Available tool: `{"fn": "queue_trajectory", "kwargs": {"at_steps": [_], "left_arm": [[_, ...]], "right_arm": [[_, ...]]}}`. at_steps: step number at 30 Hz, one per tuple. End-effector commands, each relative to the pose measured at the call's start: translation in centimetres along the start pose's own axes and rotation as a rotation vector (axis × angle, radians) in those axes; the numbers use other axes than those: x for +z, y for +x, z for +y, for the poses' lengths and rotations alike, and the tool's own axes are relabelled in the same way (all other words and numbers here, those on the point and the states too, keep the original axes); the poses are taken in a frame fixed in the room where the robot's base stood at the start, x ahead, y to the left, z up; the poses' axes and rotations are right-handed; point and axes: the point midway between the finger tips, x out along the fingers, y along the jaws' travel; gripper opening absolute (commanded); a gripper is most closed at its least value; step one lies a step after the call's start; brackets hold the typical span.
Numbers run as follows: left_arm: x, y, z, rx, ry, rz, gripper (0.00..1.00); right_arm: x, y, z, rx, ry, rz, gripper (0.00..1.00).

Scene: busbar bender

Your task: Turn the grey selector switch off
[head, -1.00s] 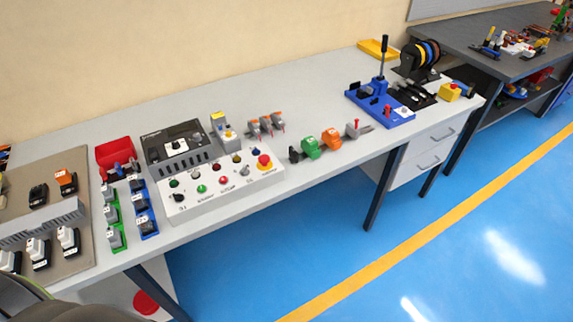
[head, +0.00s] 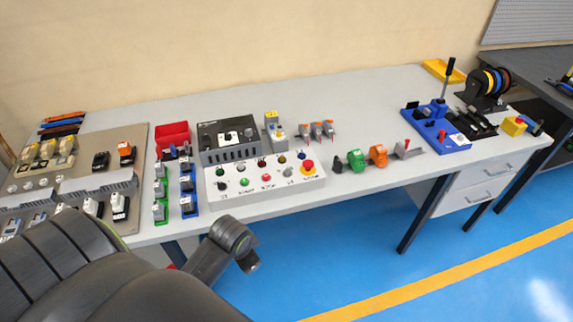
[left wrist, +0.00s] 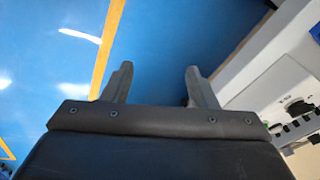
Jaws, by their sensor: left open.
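The grey selector switch (head: 288,171) is a small knob near the right side of the white control panel (head: 238,207), left of the red mushroom button. It is too small to tell which way its handle is turned. My left arm comes in from the lower left in the head view, in front of the bench and below the panel; its fingers cannot be made out there. In the left wrist view my left gripper (left wrist: 157,82) is open and empty, with blue floor beyond its fingers. My right gripper is not in view.
The red mushroom button (head: 308,166) and a black knob (head: 222,186) share the panel. A dark grey device (head: 228,140) stands behind it. Green and orange parts (head: 378,154) lie to the right.

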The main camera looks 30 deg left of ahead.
Motion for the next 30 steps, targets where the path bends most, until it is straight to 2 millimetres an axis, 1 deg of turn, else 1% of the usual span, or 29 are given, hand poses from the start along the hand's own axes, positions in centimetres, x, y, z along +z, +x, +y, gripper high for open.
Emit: {"fn": "queue_trajectory", "kwargs": {"at_steps": [1,5,6,8,12,14,15,17,18,22,24,27,30], "left_arm": [[-1.8,-0.2,-0.9,0.004,0.069,-0.004,0.53],[-5.7,-0.3,-3.1,0.025,0.253,-0.033,0.53],[-7.0,-0.3,-3.9,0.033,0.310,-0.042,0.53],[-9.0,-0.4,-5.2,0.045,0.396,-0.057,0.53],[-13.8,-1.3,-8.4,0.079,0.585,-0.088,0.53],[-15.8,-2.0,-9.8,0.096,0.659,-0.097,0.53],[-17.2,-2.6,-10.8,0.109,0.708,-0.103,0.53],[-19.1,-3.6,-12.3,0.128,0.777,-0.108,0.53],[-20.4,-4.5,-13.3,0.141,0.823,-0.110,0.53],[-24.2,-7.6,-16.1,0.188,0.957,-0.104,0.53],[-25.7,-9.3,-17.4,0.211,1.017,-0.096,0.53],[-27.3,-11.3,-18.7,0.238,1.082,-0.083,0.53],[-28.1,-12.6,-19.4,0.256,1.123,-0.070,0.53]], "right_arm": [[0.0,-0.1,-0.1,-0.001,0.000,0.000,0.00],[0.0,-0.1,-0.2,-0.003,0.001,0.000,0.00],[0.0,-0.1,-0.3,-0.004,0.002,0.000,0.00],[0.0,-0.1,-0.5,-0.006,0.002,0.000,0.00],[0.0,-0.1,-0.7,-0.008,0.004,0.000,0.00],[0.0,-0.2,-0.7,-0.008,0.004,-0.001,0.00],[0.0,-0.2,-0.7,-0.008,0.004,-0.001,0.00],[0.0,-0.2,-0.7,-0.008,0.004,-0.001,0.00],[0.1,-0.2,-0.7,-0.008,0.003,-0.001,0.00],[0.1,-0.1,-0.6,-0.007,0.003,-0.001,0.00],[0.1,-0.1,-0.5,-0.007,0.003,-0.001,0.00],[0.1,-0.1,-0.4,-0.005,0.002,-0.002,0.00],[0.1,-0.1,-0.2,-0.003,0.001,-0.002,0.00]]}}
